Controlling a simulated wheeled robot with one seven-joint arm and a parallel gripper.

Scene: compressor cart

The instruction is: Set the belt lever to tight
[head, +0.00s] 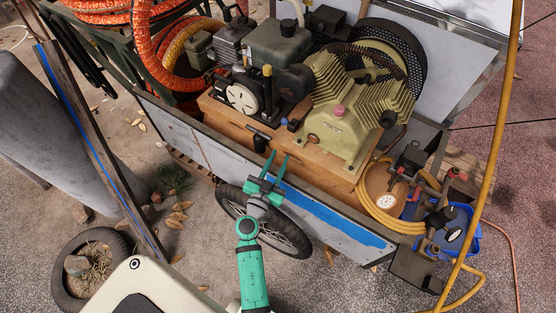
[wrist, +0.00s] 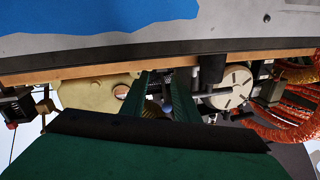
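My gripper (head: 275,158) is green, over the near wall of the cart beside the engine and compressor. Its two fingers are apart with nothing visible between them; the gap also shows in the wrist view (wrist: 162,85). A short dark handle with a black grip (head: 260,143) stands at the near edge of the wooden base, just left of the fingertips and apart from them. A dark upright grip (wrist: 212,68) shows right of the fingers in the wrist view. An upright rod with a yellow tip (head: 267,78) stands farther back by the engine. I cannot tell which is the belt lever.
The cart wall (head: 330,215) with blue paint lies under my gripper. The ribbed compressor (head: 345,115) and round-faced engine (head: 243,97) stand behind it. A wheel (head: 285,235) is below. A yellow hose (head: 492,130) hangs at right. Orange hoses (head: 150,50) lie at upper left.

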